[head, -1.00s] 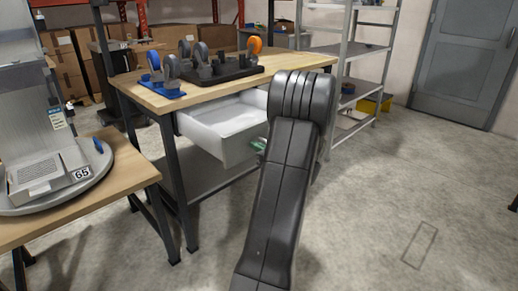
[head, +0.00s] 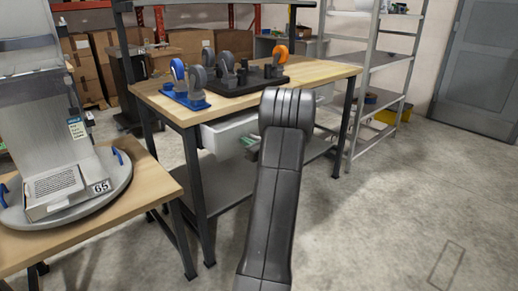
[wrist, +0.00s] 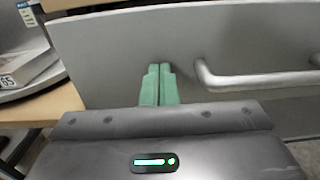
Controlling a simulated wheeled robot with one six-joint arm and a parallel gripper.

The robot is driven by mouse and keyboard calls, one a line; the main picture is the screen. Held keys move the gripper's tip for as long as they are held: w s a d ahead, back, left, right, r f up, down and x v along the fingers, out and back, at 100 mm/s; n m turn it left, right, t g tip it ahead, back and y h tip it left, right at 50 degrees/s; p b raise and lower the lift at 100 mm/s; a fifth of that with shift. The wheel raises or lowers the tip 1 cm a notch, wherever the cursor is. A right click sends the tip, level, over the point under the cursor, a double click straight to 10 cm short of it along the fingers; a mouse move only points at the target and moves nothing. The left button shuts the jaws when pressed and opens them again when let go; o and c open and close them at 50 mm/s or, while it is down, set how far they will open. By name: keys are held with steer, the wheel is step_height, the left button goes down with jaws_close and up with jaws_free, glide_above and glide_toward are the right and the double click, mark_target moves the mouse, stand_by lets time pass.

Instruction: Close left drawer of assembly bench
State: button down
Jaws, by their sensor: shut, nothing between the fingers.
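The left drawer (head: 228,131) of the assembly bench (head: 316,74) is a pale grey box under the left part of the wooden top. It sticks out a little, and my arm hides part of it. In the wrist view its flat grey front (wrist: 110,55) fills most of the picture, with a metal bar handle (wrist: 255,80) to the right. My gripper (wrist: 159,70) is shut and empty, its green fingertips at the drawer front left of the handle, seemingly touching it. The gripper also shows partly beside my arm in the head view (head: 249,140).
Casters on a blue base (head: 185,98) and a black tray (head: 245,85) stand on the bench top. A small wooden table (head: 110,215) with a grey machine is at the left. A metal shelf rack (head: 385,60) stands behind right. The floor at right is clear.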

steer(key=x, duration=1)
steer(key=shift+w+a+p, duration=0.15)
steer(key=shift+p, duration=0.15)
steer(key=shift+w+a, duration=0.1)
steer(key=shift+w, duration=0.05)
steer(key=shift+r, duration=0.3)
steer(key=shift+w+r, duration=0.1)
steer(key=shift+s+f, duration=0.25)
steer(key=v, duration=1.4)
steer(key=shift+f, duration=0.15)
steer(key=shift+w, duration=0.15)
